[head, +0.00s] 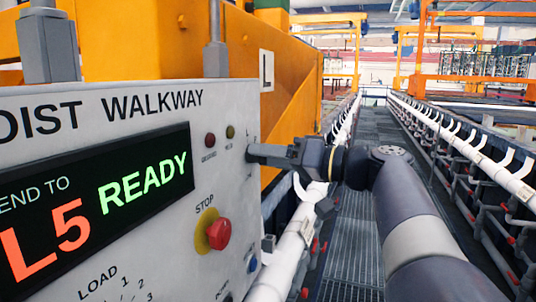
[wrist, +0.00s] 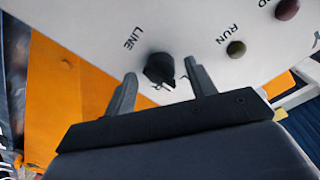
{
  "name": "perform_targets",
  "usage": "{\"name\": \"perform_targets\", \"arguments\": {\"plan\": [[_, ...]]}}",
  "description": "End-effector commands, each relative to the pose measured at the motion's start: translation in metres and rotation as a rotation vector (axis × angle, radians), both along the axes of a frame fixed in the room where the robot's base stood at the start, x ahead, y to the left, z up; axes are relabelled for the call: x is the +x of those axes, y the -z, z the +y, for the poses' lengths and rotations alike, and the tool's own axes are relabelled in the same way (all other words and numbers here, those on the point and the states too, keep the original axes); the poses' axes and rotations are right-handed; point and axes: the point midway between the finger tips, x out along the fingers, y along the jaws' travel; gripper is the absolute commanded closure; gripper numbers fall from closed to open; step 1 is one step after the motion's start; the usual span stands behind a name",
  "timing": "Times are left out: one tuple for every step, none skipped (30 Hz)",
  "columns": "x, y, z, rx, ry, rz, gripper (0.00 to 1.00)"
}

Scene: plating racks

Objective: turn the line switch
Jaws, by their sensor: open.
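The line switch (wrist: 160,68) is a small black knob on the white panel, beside the word LINE in the wrist view. Its pointer end is towards the lower right of the knob. In the head view the switch is hidden behind my gripper (head: 254,153), at the right edge of the control panel (head: 180,235). My gripper is open, with one finger on each side of the knob in the wrist view. I see gaps between the fingers and the knob; whether the tips touch the panel I cannot tell.
A red STOP button (head: 219,234) sits lower on the panel, left of my arm. A READY display (head: 100,200) and two small lamps are beside it. An orange structure (head: 290,90) stands behind the panel. A grated walkway (head: 358,240) runs between white rails.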

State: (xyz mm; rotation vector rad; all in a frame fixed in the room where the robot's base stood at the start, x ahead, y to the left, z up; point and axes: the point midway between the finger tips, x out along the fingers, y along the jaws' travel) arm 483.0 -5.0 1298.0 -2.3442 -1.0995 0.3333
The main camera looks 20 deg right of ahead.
Motion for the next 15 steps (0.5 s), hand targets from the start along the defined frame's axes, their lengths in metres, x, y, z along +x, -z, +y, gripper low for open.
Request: {"name": "perform_targets", "arguments": {"plan": [[0.0018, -0.0003, 0.0024, 0.000, 0.000, 0.000, 0.47], [0.0026, -0.0003, 0.0033, 0.000, 0.000, 0.000, 0.47], [0.0033, -0.0002, 0.0041, 0.000, 0.000, 0.000, 0.47], [0.0037, -0.0001, 0.0046, 0.000, 0.000, 0.000, 0.47], [0.0040, -0.0001, 0.0049, 0.000, 0.000, 0.000, 0.47], [0.0041, 0.0001, 0.0050, 0.000, 0.000, 0.000, 0.47], [0.0041, 0.0001, 0.0050, 0.000, 0.001, 0.000, 0.47], [0.0042, 0.0001, 0.0050, 0.000, 0.001, 0.000, 0.47], [0.0041, 0.0001, 0.0049, 0.000, 0.001, 0.000, 0.47], [0.0040, 0.0001, 0.0048, 0.000, 0.001, 0.000, 0.47], [0.0040, 0.0001, 0.0048, 0.000, 0.001, 0.000, 0.47], [0.0041, 0.0001, 0.0047, 0.000, 0.001, 0.000, 0.48], [0.0041, 0.0001, 0.0047, 0.000, 0.001, 0.000, 0.50], [0.0041, 0.0001, 0.0047, 0.000, 0.001, 0.000, 0.53], [0.0040, 0.0001, 0.0046, 0.000, 0.001, 0.000, 0.56]]}}
